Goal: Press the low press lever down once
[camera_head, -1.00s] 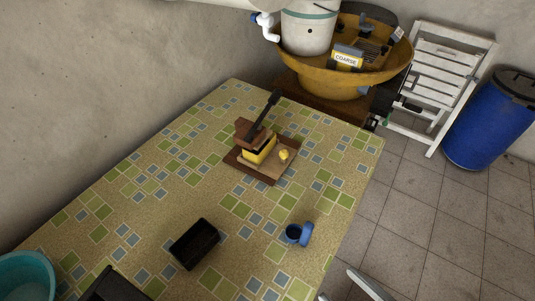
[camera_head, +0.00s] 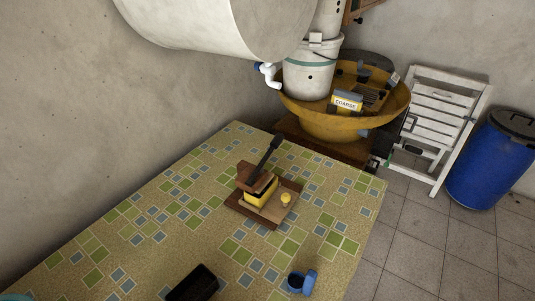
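The low press (camera_head: 262,196) stands on a brown wooden board (camera_head: 254,214) on the patterned table. It has a yellow body and a brown block on top. Its dark lever (camera_head: 266,155) slants up to the upper right, with its free end raised. A small yellow round thing (camera_head: 286,198) sits on the board to the right of the press. My gripper is not in view, so its distance from the lever cannot be seen.
A black tray (camera_head: 193,284) and a blue cup (camera_head: 301,282) are at the front of the table (camera_head: 180,232). A white folding chair (camera_head: 437,118) and blue barrel (camera_head: 489,165) stand right.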

